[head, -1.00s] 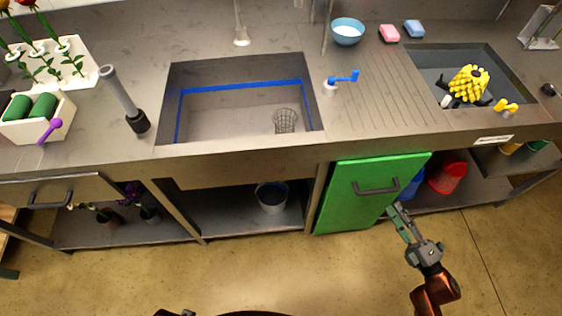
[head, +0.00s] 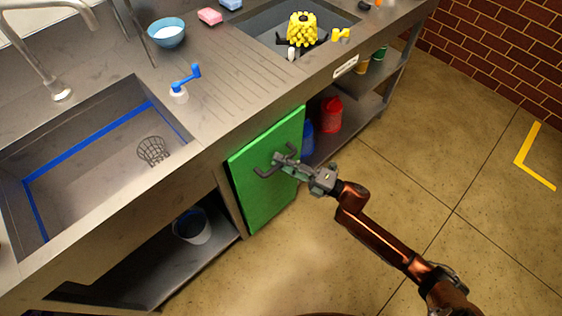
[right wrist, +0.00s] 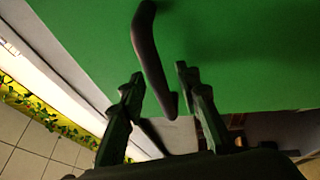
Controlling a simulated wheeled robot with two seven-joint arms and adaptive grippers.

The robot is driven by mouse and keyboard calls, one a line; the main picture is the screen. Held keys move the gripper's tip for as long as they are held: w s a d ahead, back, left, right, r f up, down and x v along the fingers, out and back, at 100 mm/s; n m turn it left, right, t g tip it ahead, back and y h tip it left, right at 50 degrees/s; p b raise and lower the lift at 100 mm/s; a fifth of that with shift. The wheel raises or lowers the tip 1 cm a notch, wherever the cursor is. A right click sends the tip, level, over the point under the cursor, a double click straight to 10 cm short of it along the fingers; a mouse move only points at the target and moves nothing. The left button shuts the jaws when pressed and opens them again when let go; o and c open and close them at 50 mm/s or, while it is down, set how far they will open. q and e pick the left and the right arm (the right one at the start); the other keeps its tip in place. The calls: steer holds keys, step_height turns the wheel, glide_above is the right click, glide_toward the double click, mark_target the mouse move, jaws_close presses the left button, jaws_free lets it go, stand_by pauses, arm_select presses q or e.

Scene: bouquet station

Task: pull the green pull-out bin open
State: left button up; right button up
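The green pull-out bin (head: 262,205) shows its flat green front under the counter, right of the open shelf bay. It has a dark bar handle (head: 262,173) near its top. My right gripper (head: 284,160) is at the handle in the head view. In the right wrist view, the handle (right wrist: 149,50) runs between the two fingers of my right gripper (right wrist: 160,75), with visible gaps at the sides. The fingers are open, one on each side of the bar. The green front (right wrist: 235,50) fills the upper right there. My left gripper is not in view.
The counter edge (head: 225,142) runs above the bin. A red container (head: 330,115) and a blue one (head: 307,140) stand on the shelf right of the bin. A bucket (head: 192,226) stands in the bay to its left. The floor (head: 340,235) in front is clear.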

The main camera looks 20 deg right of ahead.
steer(key=shift+c, duration=0.2)
jaws_close()
stand_by(0.4)
